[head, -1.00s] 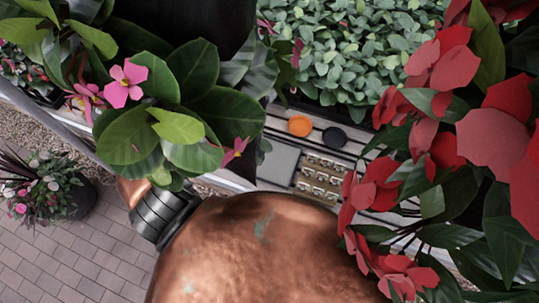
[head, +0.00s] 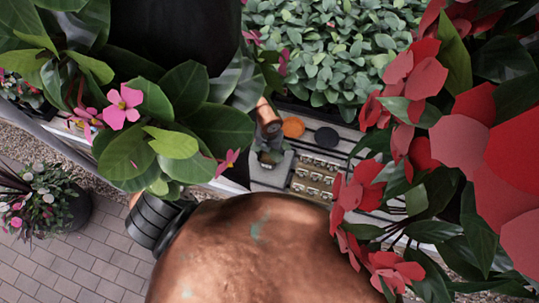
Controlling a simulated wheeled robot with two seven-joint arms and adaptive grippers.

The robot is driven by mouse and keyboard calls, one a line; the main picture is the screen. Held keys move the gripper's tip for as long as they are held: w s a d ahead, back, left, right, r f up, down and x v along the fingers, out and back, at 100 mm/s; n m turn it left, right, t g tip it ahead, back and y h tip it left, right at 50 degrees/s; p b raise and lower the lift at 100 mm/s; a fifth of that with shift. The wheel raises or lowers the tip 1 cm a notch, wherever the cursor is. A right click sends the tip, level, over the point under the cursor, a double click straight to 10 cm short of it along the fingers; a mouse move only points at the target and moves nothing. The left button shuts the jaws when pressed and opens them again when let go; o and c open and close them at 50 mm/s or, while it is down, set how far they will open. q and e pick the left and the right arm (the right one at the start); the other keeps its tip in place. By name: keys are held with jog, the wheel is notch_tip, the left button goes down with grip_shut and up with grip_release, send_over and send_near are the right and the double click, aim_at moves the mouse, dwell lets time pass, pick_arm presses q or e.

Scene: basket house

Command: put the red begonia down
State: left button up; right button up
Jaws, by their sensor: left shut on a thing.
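The red begonia (head: 440,118), with large red petals and dark green leaves, fills the right side of the head view, very close to the camera. Its pot is hidden or out of the picture. My left gripper (head: 269,132) shows only in part, as a small dark end on a copper link right of the pink-flowered plant. It is shut, but leaves hide most of it and its contact with what it holds. My right gripper is not in view.
A pink-flowered plant (head: 188,103) around a dark form crowds the upper left. A bed of small green leaves (head: 340,45) lies at the top. Below it, a slatted surface carries an orange disc (head: 293,127) and a black disc (head: 327,138). A potted plant (head: 45,200) stands on paving at left.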

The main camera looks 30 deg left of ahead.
aim_at(269, 156)
pick_arm(q)
jog(key=shift+f, duration=0.55)
jog(key=shift+f, duration=0.15)
jog(key=o, duration=1.4)
notch_tip(269, 156, up, 12)
jog(key=shift+r+b, duration=0.2)
jog(key=shift+b, duration=0.25)
